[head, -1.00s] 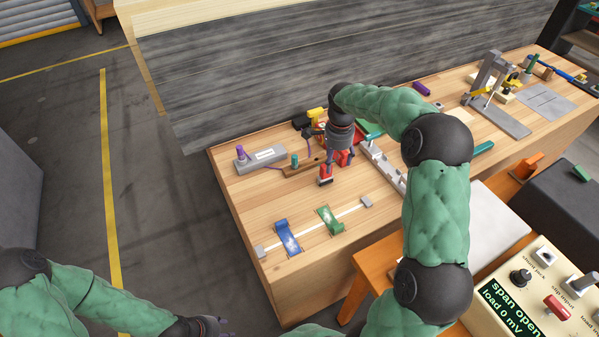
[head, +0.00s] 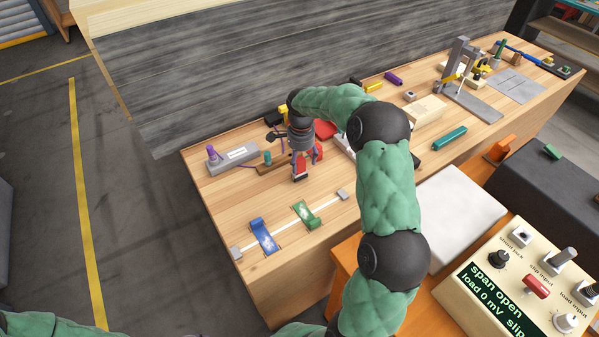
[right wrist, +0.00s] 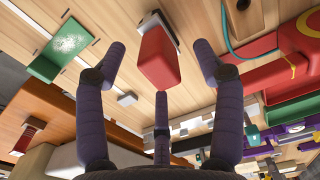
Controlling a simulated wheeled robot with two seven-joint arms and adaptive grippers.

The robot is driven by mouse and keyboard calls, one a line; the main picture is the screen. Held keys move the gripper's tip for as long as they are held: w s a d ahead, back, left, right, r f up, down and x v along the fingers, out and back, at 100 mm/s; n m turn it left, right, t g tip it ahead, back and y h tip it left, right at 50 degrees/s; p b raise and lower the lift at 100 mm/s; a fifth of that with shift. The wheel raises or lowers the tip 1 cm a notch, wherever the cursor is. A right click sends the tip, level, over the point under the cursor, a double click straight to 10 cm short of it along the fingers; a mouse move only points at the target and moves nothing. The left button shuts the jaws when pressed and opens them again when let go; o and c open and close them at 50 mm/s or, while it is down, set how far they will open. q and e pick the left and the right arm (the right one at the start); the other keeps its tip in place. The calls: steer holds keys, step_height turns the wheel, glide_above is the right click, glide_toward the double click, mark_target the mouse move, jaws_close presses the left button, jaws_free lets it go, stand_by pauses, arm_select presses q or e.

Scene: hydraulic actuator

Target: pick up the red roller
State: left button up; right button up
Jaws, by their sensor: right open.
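The red roller (head: 300,169) appears as a red block with a grey end piece on the left part of the wooden workbench. It also shows in the right wrist view (right wrist: 158,58), ahead of the fingers. My right gripper (head: 303,157) hangs over it, pointing down. In the right wrist view the gripper (right wrist: 160,66) has its dark fingers spread, with the red block between their tips. I see no finger closed on it. Whether any finger touches it cannot be told. My left gripper is out of view.
A blue bracket (head: 263,236) and a green bracket (head: 306,214) lie on a white strip near the front left edge. A grey block with a purple knob (head: 234,156) stands left. A cream console (head: 520,285) is at lower right. Bare wood lies between the brackets and gripper.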

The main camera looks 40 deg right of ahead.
mark_target(301, 173)
steer(key=f, duration=0.2)
steer(key=f+b, duration=0.1)
steer(key=f, duration=0.1)
steer(key=shift+s+a+f, duration=0.1)
steer(key=shift+s+a, duration=0.05)
steer(key=shift+a, duration=0.05)
steer(key=c, duration=1.2)
steer(key=shift+c, duration=0.3)
steer(key=shift+r, duration=0.65)
step_height(301, 173, up, 2)
steer(key=shift+p, duration=0.35)
steer(key=s+a+r+p, duration=0.4)
steer(key=s+a+r, duration=0.5)
steer(key=a+r, duration=0.1)
steer(key=shift+a, duration=0.5)
